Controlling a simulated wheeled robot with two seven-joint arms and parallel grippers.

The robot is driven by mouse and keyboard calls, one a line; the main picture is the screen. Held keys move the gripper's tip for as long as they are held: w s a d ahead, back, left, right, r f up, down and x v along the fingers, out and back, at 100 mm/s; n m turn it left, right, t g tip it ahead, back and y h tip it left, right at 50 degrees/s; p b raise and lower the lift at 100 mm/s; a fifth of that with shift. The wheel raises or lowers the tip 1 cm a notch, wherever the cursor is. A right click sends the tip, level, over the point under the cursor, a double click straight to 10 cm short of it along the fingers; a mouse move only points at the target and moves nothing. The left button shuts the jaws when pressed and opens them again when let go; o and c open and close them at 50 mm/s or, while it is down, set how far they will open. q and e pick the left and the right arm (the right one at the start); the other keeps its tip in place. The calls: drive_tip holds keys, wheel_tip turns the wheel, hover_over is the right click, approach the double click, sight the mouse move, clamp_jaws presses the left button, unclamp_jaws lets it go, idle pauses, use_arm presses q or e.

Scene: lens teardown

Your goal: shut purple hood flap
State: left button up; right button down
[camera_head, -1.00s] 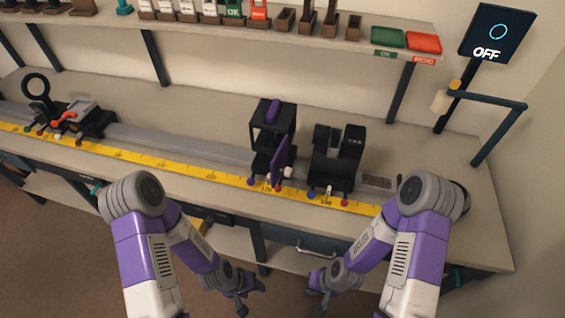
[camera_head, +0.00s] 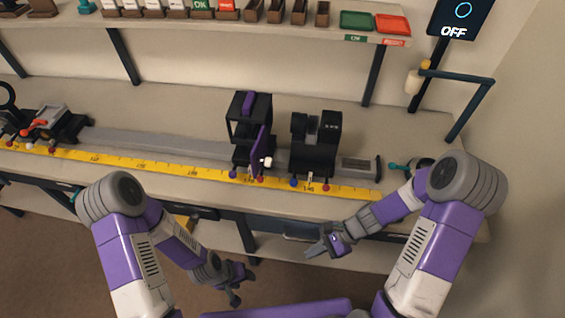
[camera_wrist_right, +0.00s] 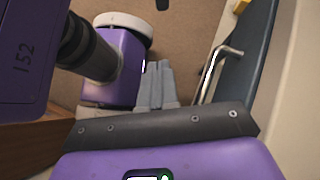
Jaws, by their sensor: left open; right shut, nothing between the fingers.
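A black open-framed hood (camera_head: 238,133) stands on the bench rail, with a purple piece (camera_head: 249,104) on its top. Its purple flap (camera_head: 259,146) stands upright at the hood's right side, swung out toward the front, with a white knob (camera_head: 267,163) beside it. My right gripper (camera_head: 316,248) is shut and empty, in front of the bench's front edge and well apart from the flap. Its shut fingers also show in the right wrist view (camera_wrist_right: 157,84). My left gripper (camera_head: 241,283) is open and empty, low in front of the bench.
A black twin-post unit (camera_head: 313,150) stands just right of the flap. A yellow ruler strip (camera_head: 190,168) runs along the bench front. A metal drawer handle (camera_wrist_right: 218,72) is close to my right fingers in the wrist view. An OFF screen (camera_head: 461,18) stands at the back right.

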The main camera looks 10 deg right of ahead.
drive_tip(key=w+d+r+m+t+y, duration=0.1)
drive_tip(key=w+r+m+t+y, duration=0.25)
drive_tip(key=w+r, duration=0.4)
drive_tip(key=m+t+y, duration=0.4)
drive_tip(key=t, duration=0.1)
approach(271, 163)
drive_tip(key=shift+g, duration=0.25)
drive_tip(key=b+x, duration=0.2)
drive_tip(key=x, duration=0.5)
drive_tip(key=shift+w+d, duration=0.1)
drive_tip(key=shift+w, duration=0.1)
